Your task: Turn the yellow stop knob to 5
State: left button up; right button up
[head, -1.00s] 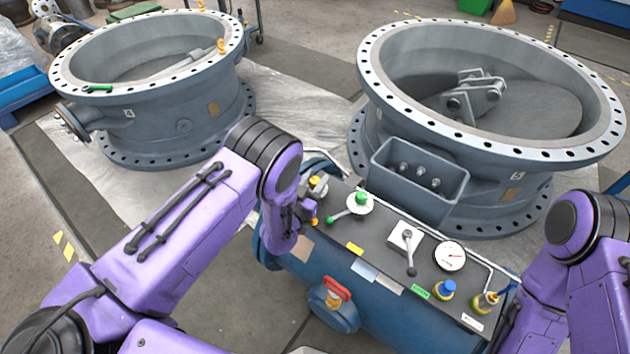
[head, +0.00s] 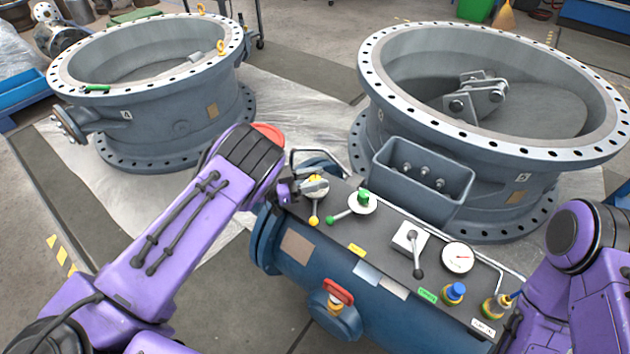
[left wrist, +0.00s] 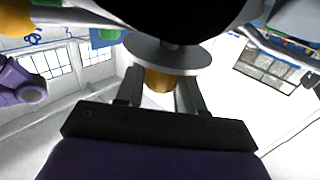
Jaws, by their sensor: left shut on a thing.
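The yellow stop knob (head: 317,184) is at the left end of the dark control panel, with a pale round plate and a lever with a yellow ball end pointing toward me. My left gripper (head: 300,188) reaches it from the left and is shut on it. In the left wrist view, the two fingers of my left gripper (left wrist: 160,92) stand either side of a yellow-brown part of the knob (left wrist: 160,80), against a pale disc. The number the knob points at is too small to read. My right gripper is out of view; only my right arm shows.
Beside it on the panel (head: 385,235) are a green-knobbed lever (head: 362,200), a grey lever (head: 411,237), a gauge (head: 458,258) and a blue knob (head: 454,292). A red handle (head: 338,291) is on the front. Two large valve bodies (head: 150,138) (head: 520,150) stand behind.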

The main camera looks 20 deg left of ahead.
pick_arm(q)
jog(key=shift+m+g+h, duration=0.5)
jog(key=shift+m+g, duration=0.1)
jog(key=shift+g, duration=0.5)
jog(key=o, duration=1)
jog(key=shift+c, duration=0.2)
jog(key=v, duration=1)
jog(key=shift+a+f, duration=0.2)
jog(key=shift+a, duration=0.1)
